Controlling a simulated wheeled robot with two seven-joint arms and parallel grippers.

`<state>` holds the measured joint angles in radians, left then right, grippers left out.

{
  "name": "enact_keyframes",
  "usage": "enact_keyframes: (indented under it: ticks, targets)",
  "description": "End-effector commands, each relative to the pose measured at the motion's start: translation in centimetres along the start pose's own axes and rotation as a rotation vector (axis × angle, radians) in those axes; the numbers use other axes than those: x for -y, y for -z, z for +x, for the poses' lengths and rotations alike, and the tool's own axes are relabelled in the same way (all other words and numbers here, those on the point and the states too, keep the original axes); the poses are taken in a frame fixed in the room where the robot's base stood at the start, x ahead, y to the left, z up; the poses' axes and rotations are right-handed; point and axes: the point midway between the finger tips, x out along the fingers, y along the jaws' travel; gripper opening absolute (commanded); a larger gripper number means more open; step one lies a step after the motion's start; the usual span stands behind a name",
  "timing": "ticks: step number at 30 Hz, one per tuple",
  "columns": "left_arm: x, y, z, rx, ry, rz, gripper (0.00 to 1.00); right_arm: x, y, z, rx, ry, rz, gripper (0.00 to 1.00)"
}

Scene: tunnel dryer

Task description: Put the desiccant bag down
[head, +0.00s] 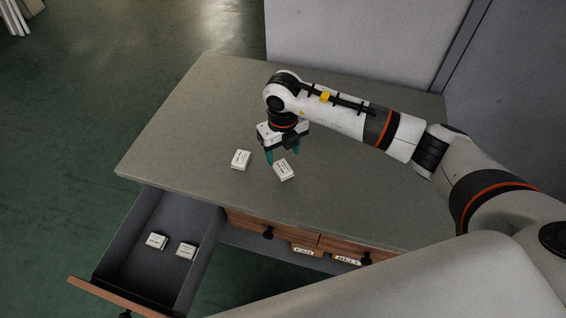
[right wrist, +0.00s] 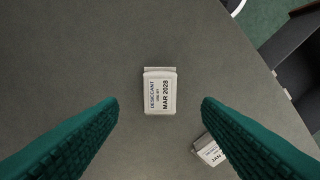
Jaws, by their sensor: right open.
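A white desiccant bag (head: 284,169) with a printed label lies on the grey tabletop. A second white bag (head: 241,159) lies to the left on the tabletop. In the wrist view this second bag (right wrist: 208,150) is partly hidden by the right finger; its label starts with JAN. My left gripper is out of view.
An open grey drawer (head: 126,275) juts out at the lower left, with two more white bags (head: 157,241) (head: 186,250) inside. Closed wooden drawer fronts (head: 285,238) with tags run along the table's front. The tabletop (head: 200,110) is clear behind and left of the bags.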

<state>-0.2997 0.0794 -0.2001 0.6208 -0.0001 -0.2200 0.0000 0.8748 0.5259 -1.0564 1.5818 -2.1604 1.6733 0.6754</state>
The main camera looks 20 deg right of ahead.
Motion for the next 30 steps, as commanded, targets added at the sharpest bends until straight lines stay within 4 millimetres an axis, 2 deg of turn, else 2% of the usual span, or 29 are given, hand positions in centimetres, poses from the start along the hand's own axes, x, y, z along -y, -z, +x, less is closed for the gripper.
enact_keyframes:
  ticks: [3,6,10,30]
  targets:
    - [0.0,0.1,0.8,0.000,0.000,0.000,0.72,0.0,0.1,-2.4,-0.005,0.000,0.000,0.59]
    - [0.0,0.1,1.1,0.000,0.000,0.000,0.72,0.0,0.1,-3.9,-0.003,0.000,-0.001,0.59]
    - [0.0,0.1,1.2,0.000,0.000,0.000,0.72,0.0,0.0,-5.1,-0.001,0.000,0.000,0.59]
    - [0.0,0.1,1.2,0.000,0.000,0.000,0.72,0.0,0.0,-5.6,0.001,0.000,0.000,0.59]
